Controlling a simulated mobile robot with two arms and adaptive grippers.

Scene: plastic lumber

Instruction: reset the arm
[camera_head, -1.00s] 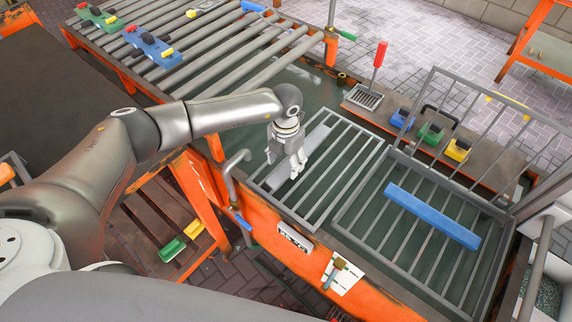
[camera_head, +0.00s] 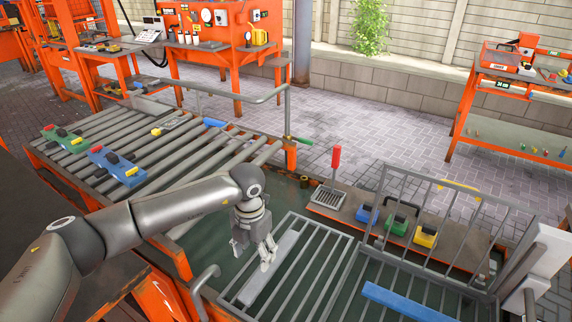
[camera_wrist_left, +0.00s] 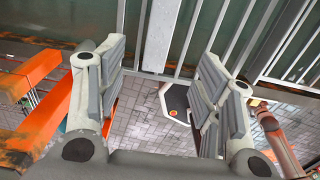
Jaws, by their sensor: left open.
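My left arm (camera_head: 165,208) comes in from the left in the head view. My left gripper (camera_head: 266,255) hangs above the left metal grate (camera_head: 312,262), pointing down, beside a flat grey plank (camera_head: 270,268). In the left wrist view the gripper's two fingers (camera_wrist_left: 165,90) are wide apart with nothing between them, and the grate's bars (camera_wrist_left: 195,35) lie beyond them. Whether the gripper touches the plank is hard to tell. My right gripper is not seen.
A blue plank (camera_head: 405,303) lies on the right grate. Blue, green and yellow blocks (camera_head: 396,225) stand on the ledge behind, near a red-handled tool (camera_head: 335,165). A roller conveyor (camera_head: 170,145) is at the left, and an orange workbench (camera_head: 215,65) stands behind it.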

